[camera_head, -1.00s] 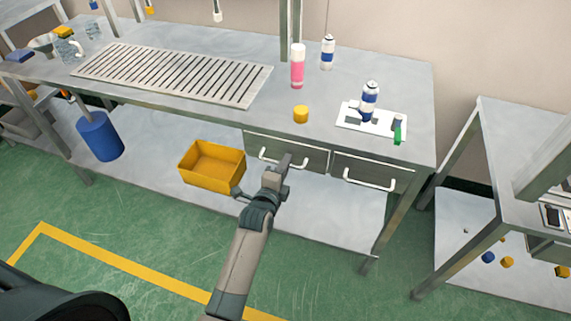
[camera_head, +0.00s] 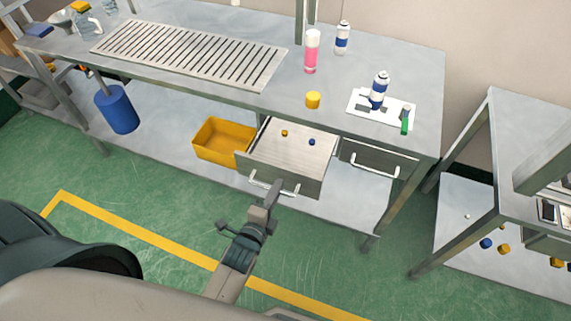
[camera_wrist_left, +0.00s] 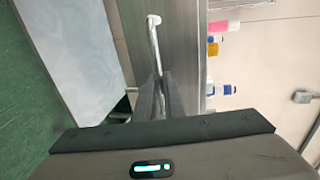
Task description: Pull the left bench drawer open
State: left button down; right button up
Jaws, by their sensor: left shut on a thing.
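The left bench drawer (camera_head: 291,154) is pulled partly out of the grey workbench. A small yellow piece (camera_head: 284,133) and a small blue piece (camera_head: 311,142) lie inside it. Its pale bar handle (camera_head: 290,190) is on the front face. My left gripper (camera_head: 271,190) is at the handle, shut on it. The left wrist view also shows the handle (camera_wrist_left: 153,40) running down between the gripper's two fingers (camera_wrist_left: 162,98). The right bench drawer (camera_head: 373,158) is shut. My right gripper is not in view.
A yellow bin (camera_head: 214,143) stands on the lower shelf just left of the drawer. The green floor in front is clear.

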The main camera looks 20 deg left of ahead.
pick_arm(q)
jog(key=f+p+v, duration=0.1)
jog(key=f+v, duration=0.1)
jog(key=v, duration=1)
jog(key=shift+s+f, duration=0.25)
jog(key=shift+f, duration=0.05)
jog(key=c, duration=2.1)
grip_release()
jog(key=shift+b+v, duration=2.25)
jog(key=shift+v, duration=6.45)
jog(key=shift+d, duration=0.1)
